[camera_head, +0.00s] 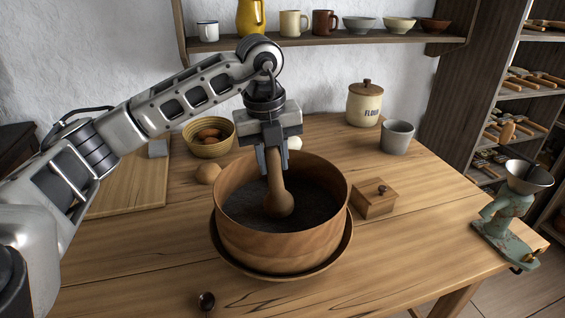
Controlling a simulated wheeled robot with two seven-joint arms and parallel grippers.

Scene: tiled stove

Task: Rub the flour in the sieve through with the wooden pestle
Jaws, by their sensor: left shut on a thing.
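The sieve (283,242) is a round wooden-walled drum with a dark bottom, standing in the middle of the table on a wider wooden dish (345,243). The wooden pestle (279,201) is upright, with its rounded end down inside the sieve near the dark surface. I cannot tell whether it touches. My left gripper (273,160) is shut on the pestle's upper handle above the sieve's back rim. I cannot make out any white flour in the sieve. My right gripper is not in view.
A basket of eggs (209,146), a flour jar (364,104), a grey cup (397,137) and a small wooden box (373,199) stand around the sieve. A green grinder (507,212) stands at the right edge. The front right tabletop is clear.

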